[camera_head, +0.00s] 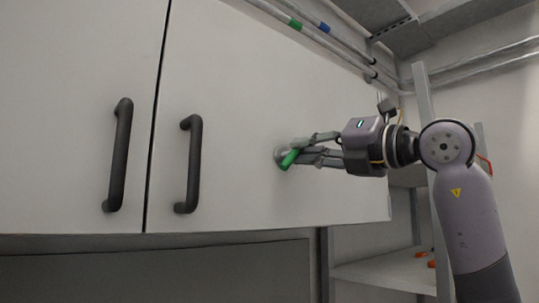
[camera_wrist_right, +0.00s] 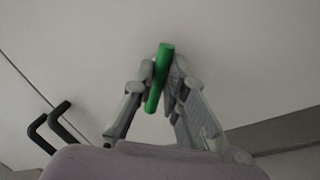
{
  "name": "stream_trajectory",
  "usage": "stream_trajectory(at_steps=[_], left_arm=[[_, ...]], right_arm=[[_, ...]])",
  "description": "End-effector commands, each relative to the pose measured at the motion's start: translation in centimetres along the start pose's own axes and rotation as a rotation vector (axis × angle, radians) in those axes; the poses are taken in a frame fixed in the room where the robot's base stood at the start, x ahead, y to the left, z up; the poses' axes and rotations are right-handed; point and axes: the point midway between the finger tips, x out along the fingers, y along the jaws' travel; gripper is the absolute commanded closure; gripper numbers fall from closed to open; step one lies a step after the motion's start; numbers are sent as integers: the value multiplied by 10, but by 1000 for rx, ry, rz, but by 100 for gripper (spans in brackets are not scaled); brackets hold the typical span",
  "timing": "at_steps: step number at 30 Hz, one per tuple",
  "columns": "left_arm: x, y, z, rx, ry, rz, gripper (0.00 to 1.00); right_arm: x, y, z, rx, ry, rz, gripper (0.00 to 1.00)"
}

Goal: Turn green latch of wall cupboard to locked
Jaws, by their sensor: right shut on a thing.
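The green latch (camera_head: 289,158) sits on a round grey base on the right door of the white wall cupboard (camera_head: 245,90). It is tilted, its upper end leaning to the right in the head view. My right gripper (camera_head: 296,152) reaches in from the right and is shut on the latch. In the right wrist view the green latch (camera_wrist_right: 158,78) stands between the two grey fingers of the gripper (camera_wrist_right: 160,85). The fingers hide part of the latch and its base. My left gripper is not in view.
Two black handles (camera_head: 119,155) (camera_head: 190,164) stand out from the cupboard doors, left of the latch. Pipes (camera_head: 320,38) with green and blue bands run above the cupboard. A shelf (camera_head: 385,271) with small orange things is at lower right.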

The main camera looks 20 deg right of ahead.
Motion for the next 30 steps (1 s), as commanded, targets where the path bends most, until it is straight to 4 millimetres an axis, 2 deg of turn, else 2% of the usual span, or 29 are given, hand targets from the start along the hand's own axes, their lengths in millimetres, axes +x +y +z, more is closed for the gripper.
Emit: stream_trajectory(at_steps=[12, 21, 30], left_arm=[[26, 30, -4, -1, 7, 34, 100], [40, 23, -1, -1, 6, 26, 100], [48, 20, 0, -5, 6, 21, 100]], right_arm=[[-5, -8, 0, 383, -73, 10, 100], [-5, -10, -1, 617, -120, 8, 100], [-6, -11, -2, 756, -148, 7, 100]])
